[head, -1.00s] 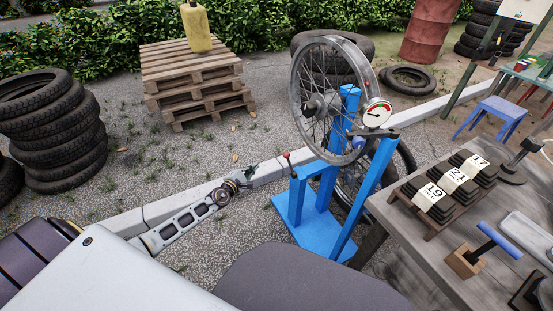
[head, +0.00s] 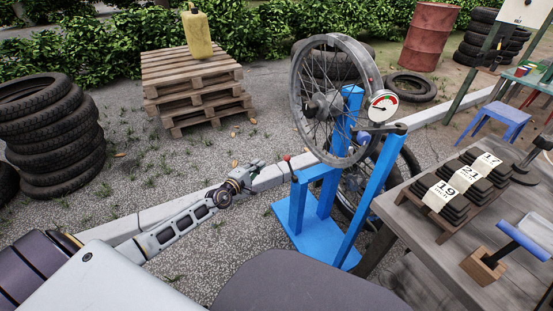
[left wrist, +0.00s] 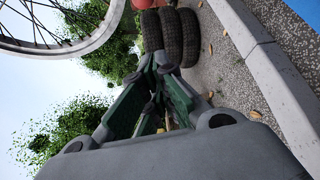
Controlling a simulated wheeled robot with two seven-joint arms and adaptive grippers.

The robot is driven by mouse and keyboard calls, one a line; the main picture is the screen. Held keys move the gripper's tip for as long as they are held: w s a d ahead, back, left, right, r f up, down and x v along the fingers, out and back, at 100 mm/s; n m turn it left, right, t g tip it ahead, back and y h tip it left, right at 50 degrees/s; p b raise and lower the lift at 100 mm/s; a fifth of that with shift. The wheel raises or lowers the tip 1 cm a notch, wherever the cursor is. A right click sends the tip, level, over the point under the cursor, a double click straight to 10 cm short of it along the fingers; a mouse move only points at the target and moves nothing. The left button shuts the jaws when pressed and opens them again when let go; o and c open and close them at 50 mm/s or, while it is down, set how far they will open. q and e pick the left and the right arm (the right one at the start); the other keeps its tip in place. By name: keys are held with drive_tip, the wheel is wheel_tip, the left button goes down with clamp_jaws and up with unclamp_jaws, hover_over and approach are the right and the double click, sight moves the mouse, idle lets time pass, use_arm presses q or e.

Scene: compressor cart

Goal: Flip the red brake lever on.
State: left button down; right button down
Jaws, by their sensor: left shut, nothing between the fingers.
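The red brake lever (head: 287,158) is a small red-tipped lever on the left side of the blue wheel stand (head: 293,211). It is small in the head view, and its exact tilt is hard to tell. My left gripper (head: 262,164) is shut and empty, just left of the red tip. I cannot tell whether it touches the lever. In the left wrist view its green-padded fingers (left wrist: 158,75) come together, and no lever shows there. My right gripper is not in view.
A spoked wheel (head: 329,100) with a dial gauge (head: 383,105) is mounted on the stand; its rim (left wrist: 75,48) shows in the left wrist view. A workbench (head: 420,233) with weights stands right. A concrete curb (head: 180,209) runs behind the stand. Pallets (head: 193,90) and tyres stand farther back.

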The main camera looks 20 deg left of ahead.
use_arm(q)
drive_tip(key=shift+w, duration=0.1)
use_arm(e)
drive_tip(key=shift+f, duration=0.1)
